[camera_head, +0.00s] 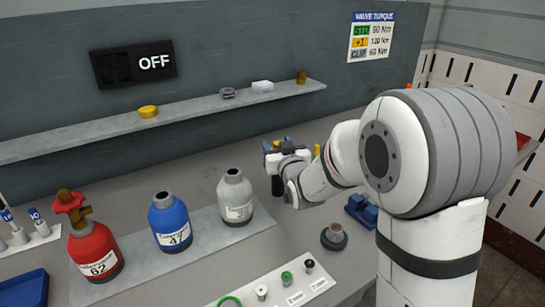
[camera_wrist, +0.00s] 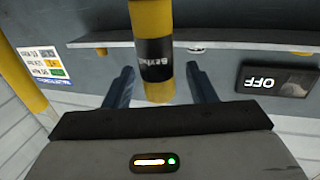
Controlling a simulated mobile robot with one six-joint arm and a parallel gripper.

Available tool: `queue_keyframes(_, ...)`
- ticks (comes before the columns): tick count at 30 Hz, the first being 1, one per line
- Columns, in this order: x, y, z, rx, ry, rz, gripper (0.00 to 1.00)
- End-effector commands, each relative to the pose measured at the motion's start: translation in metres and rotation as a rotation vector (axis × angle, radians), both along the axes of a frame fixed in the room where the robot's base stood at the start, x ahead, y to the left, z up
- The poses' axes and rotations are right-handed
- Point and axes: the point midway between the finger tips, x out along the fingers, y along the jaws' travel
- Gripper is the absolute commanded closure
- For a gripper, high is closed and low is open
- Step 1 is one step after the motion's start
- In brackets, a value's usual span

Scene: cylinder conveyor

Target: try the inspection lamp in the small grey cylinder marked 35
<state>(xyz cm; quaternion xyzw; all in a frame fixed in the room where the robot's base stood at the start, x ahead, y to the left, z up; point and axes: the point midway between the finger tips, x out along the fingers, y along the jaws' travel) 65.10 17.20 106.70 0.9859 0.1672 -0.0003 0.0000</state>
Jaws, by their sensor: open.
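The small grey cylinder (camera_head: 235,198) stands upright on a pale strip on the bench, right of the blue one; its label is too small to read surely. My gripper (camera_head: 277,148) is open behind and right of it, at the bench's back. In the wrist view, a yellow and black upright thing (camera_wrist: 155,48) stands between my open fingers (camera_wrist: 160,88), with gaps at both sides. It may be the inspection lamp; I cannot tell for sure. A dark lower part (camera_head: 277,185) shows under the fingers in the head view.
A blue cylinder (camera_head: 170,225) marked 47 and a red cylinder (camera_head: 94,240) marked 62 stand to the left. A rack (camera_head: 290,292) of small fittings lies in front. A shelf (camera_head: 190,118) and a sign (camera_head: 133,64) reading OFF are on the back wall.

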Motion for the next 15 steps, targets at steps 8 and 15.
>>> queue_keyframes(8, 0.0109, 0.0036, 0.0001, 0.0, 0.0, 0.0, 0.49)
queue_keyframes(15, 0.0108, 0.0029, 0.0, 0.0, 0.0, -0.001, 0.61)
